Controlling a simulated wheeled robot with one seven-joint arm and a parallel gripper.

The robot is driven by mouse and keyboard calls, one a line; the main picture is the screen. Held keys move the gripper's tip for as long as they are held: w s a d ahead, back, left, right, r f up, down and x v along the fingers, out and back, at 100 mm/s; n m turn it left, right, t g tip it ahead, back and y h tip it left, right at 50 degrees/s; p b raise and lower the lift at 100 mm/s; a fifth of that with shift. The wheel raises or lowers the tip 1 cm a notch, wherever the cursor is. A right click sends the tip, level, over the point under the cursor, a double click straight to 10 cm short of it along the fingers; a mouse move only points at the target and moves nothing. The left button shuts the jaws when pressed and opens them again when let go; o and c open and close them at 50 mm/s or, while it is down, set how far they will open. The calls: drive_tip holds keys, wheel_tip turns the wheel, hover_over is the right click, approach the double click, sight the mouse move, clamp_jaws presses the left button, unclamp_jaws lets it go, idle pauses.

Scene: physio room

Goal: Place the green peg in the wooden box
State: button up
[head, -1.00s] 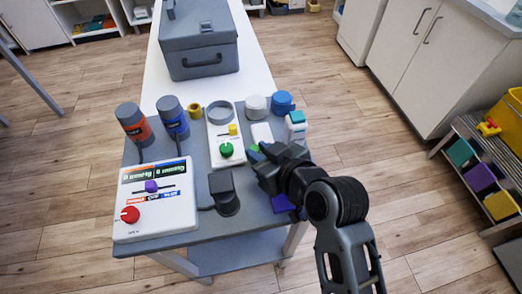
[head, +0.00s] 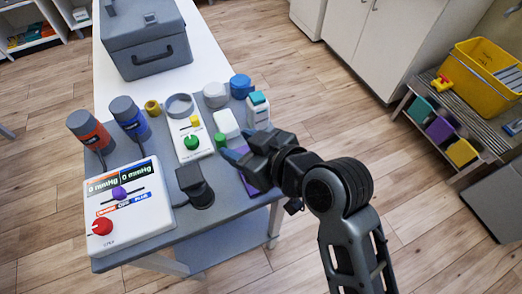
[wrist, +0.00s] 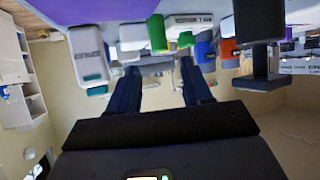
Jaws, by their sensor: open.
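The green peg (head: 221,140) is a small upright green cylinder on the grey table, beside the white device with the green knob. In the wrist view, which is upside down, the peg (wrist: 158,33) shows beyond and between my fingers. My gripper (head: 236,156) is open, its blue fingertips low over the table just in front of the peg. Both fingers show apart and empty in the wrist view (wrist: 160,82). I cannot make out a wooden box in either view.
A purple flat piece (head: 252,186) lies under the gripper. A control box (head: 130,210) fills the table's front left. A slatted bench (head: 462,115) stands right.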

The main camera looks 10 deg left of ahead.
drive_tip(key=v, duration=0.6)
drive_tip(key=shift+s+d+r, duration=0.2)
drive_tip(key=shift+d, duration=0.1)
drive_tip(key=s+d+f+m+t+h, duration=0.3)
drive_tip(key=s+d+f+m, duration=0.3)
drive_tip(key=d, duration=0.3)
drive_tip(key=s+d+r+m+t+h, duration=0.1)
drive_tip(key=s+d+m+t+h, duration=0.2)
drive_tip(key=s+d, duration=0.9)
drive_tip(key=s+m+h, duration=0.1)
drive_tip(key=s+h, duration=0.1)
drive_tip(key=shift+s+d+r+m+t+h, duration=0.2)
drive_tip(key=shift+d+r+m+t+h, duration=0.1)
drive_tip(key=shift+d+r+h, duration=0.1)
drive_tip(key=shift+o, duration=0.6)
drive_tip(key=s+d+r+t+h, duration=0.1)
drive_tip(key=s+d+r, duration=0.1)
drive_tip(key=s+r, duration=0.3)
drive_tip(key=shift+s+d, duration=0.2)
drive_tip(key=shift+s, duration=0.4)
